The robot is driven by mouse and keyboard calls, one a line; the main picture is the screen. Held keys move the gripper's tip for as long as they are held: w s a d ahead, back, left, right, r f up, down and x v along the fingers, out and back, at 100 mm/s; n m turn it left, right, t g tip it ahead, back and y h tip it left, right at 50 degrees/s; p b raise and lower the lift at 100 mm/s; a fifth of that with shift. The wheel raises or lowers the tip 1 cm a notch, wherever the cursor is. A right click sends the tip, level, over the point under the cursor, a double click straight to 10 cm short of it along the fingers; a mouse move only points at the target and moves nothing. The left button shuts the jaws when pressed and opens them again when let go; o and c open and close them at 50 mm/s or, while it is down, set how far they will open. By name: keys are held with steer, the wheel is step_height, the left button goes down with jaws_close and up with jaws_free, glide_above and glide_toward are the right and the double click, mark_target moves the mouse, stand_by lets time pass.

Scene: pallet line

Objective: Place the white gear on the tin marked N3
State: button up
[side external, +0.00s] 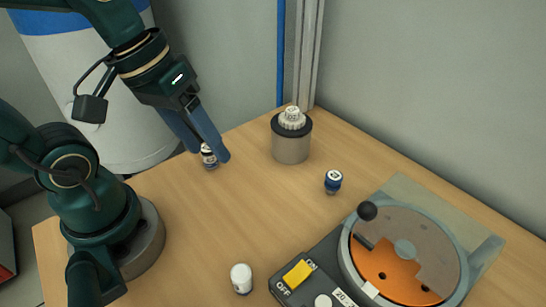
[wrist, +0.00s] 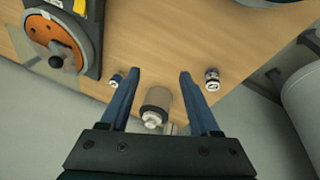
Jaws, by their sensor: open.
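The white gear (side external: 292,119) rests on the dark lid of a grey tin (side external: 290,148) near the back edge of the table. In the wrist view the gear (wrist: 151,120) and the tin (wrist: 158,100) show between my fingers. I cannot read a mark on the tin's side. My gripper (side external: 210,155) is open and empty, above the table to the left of the tin and apart from the gear. My gripper (wrist: 159,74) also shows in the wrist view with both fingers spread.
A dark-and-white small bottle (side external: 209,160) stands by my fingers. A blue one (side external: 333,182) stands right of the tin, and a white one (side external: 241,279) at the front. A machine with an orange disc (side external: 395,270) fills the right front. The table's middle is clear.

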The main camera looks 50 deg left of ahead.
steer(key=m, duration=0.1)
steer(key=r+m+t+y, duration=0.1)
steer(key=a+m+t, duration=0.1)
steer(key=shift+s+a+r+m+y, duration=0.1)
steer(key=shift+s+r+m+y, duration=0.05)
steer(key=shift+s+m+y, duration=0.15)
